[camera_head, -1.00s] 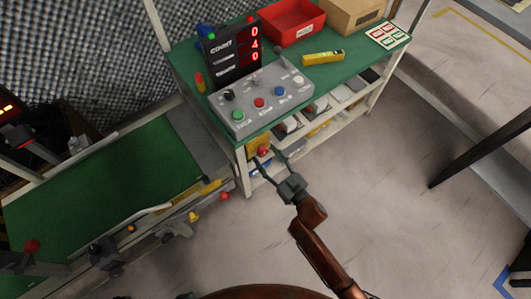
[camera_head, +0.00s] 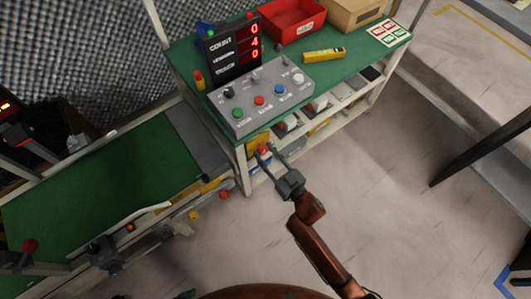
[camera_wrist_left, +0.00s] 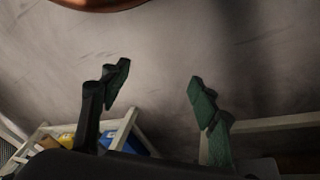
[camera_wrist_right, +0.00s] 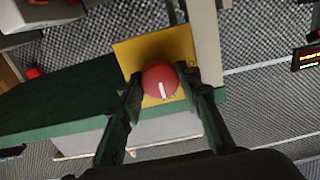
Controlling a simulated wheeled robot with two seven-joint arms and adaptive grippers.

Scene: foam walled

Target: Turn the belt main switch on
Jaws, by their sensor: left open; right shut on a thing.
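The belt main switch is a red round knob (camera_wrist_right: 160,79) with a white mark, on a yellow plate (camera_wrist_right: 142,52). In the right wrist view the white mark points almost straight down. In the head view the red knob (camera_head: 263,150) is at the front leg of the green-topped bench. My right gripper (camera_head: 268,158) has its fingers on either side of the knob and is shut on it. In the right wrist view its fingertips (camera_wrist_right: 160,88) flank the knob. My left gripper (camera_wrist_left: 158,78) is open and empty, with bare floor beyond its fingers.
On the green bench (camera_head: 360,60) stand a grey button box (camera_head: 262,96), a counter display (camera_head: 233,50), a red bin (camera_head: 292,20) and a cardboard box (camera_head: 355,12). A green conveyor (camera_head: 110,185) runs at the left. Floor (camera_head: 360,190) right of my right arm is clear.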

